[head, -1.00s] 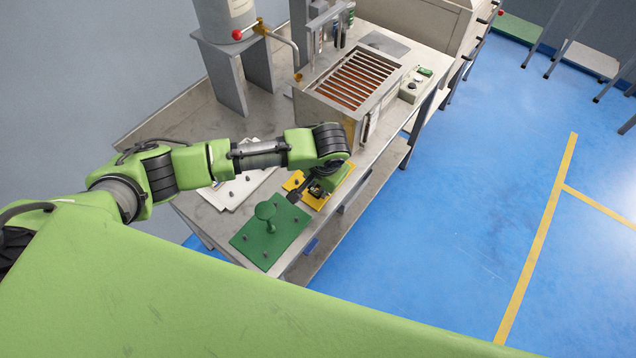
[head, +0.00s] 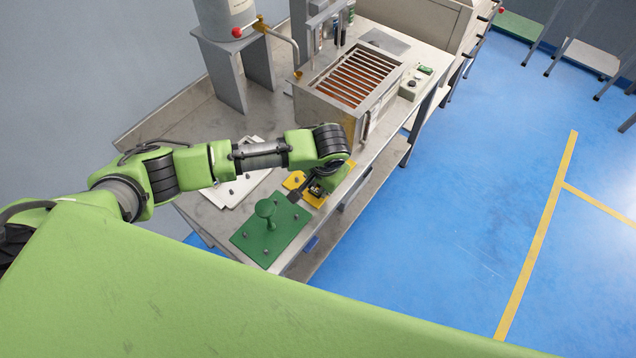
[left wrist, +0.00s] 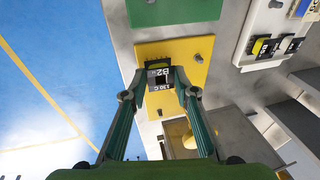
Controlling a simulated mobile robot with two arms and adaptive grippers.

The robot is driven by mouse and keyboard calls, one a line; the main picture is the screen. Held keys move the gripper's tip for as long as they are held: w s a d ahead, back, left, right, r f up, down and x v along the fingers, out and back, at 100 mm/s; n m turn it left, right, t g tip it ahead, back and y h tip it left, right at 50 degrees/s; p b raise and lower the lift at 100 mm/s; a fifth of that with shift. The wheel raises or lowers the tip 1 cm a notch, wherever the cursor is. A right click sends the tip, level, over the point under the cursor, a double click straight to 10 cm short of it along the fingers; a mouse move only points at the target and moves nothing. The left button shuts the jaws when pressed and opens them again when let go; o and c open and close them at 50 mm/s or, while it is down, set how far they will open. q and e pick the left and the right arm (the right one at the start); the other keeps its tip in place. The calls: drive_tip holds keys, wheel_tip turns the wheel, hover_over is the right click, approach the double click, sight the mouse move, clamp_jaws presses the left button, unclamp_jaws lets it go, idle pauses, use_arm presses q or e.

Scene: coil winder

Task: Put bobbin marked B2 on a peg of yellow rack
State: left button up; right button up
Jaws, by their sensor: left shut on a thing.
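The bobbin marked B2 (left wrist: 159,77) is dark with a white label that also reads 130 C. My left gripper (left wrist: 161,84) is shut on it, one finger on each side. The yellow rack (left wrist: 187,78) lies behind the bobbin in the left wrist view, with a bare peg (left wrist: 197,57) to the right. Whether the bobbin touches the rack or sits on a peg I cannot tell. In the head view my left gripper (head: 314,189) is over the yellow rack (head: 293,181), which my arm partly hides. My right gripper is not in view.
A green rack (head: 254,239) with a green knob-like piece (head: 265,211) lies beside the yellow rack. A white rack (head: 230,194) lies behind it; the left wrist view shows dark bobbins (left wrist: 272,46) on a white rack. A slatted metal box (head: 352,85) stands further back.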

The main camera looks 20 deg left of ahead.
use_arm(q)
drive_tip(key=shift+f, duration=0.7)
drive_tip(key=o, duration=1.3)
drive_tip(key=shift+r, duration=0.2)
drive_tip(key=v, duration=1.1)
drive_tip(key=shift+s+r, duration=0.15)
drive_tip(key=shift+r, duration=0.2)
